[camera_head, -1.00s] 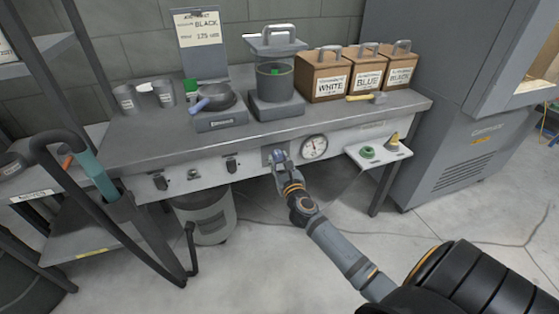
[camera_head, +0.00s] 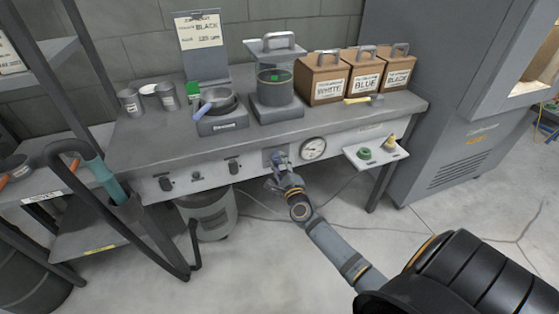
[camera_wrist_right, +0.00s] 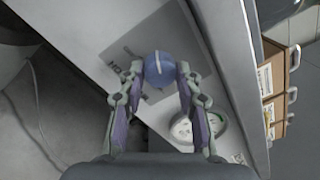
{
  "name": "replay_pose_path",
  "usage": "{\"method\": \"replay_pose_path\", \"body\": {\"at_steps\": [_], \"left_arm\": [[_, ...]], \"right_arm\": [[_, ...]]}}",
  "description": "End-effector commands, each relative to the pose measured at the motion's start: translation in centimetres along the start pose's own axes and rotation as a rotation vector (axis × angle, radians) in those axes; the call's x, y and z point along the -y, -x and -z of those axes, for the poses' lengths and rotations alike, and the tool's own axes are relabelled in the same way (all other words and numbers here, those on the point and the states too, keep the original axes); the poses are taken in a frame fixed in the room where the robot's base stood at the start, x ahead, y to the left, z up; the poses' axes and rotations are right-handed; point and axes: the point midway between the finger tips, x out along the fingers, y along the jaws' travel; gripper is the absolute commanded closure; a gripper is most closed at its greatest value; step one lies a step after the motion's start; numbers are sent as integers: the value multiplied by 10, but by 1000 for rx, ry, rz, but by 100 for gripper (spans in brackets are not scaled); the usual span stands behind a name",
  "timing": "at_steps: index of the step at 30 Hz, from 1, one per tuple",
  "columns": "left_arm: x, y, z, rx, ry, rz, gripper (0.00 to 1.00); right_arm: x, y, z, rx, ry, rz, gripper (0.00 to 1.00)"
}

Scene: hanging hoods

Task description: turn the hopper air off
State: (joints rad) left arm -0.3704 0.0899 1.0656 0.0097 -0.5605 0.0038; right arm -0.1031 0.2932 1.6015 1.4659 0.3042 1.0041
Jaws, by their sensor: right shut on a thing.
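A round blue knob (camera_wrist_right: 159,69) with a pale line across its face sits on a grey plate (camera_wrist_right: 128,62) on the bench's front panel. My right gripper (camera_wrist_right: 161,74) is shut on this knob, one fingertip on each side. In the head view my right gripper (camera_head: 277,159) is at the front panel, just left of the round dial gauge (camera_head: 313,148), and mostly hides the knob. My left gripper is not in view.
Several dark switches, one a knob (camera_head: 166,184), line the panel to the left. The benchtop holds scales, cups and labelled boxes.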

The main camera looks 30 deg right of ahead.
Motion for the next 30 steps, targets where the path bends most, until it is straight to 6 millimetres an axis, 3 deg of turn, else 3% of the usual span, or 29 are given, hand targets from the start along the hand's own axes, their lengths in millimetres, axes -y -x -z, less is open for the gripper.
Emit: {"method": "replay_pose_path", "body": {"at_steps": [18, 30], "left_arm": [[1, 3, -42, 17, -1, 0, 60], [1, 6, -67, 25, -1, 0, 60]], "right_arm": [[1, 0, 0, 33, 575, -2, 98], [0, 1, 2, 48, 844, -1, 98]]}}
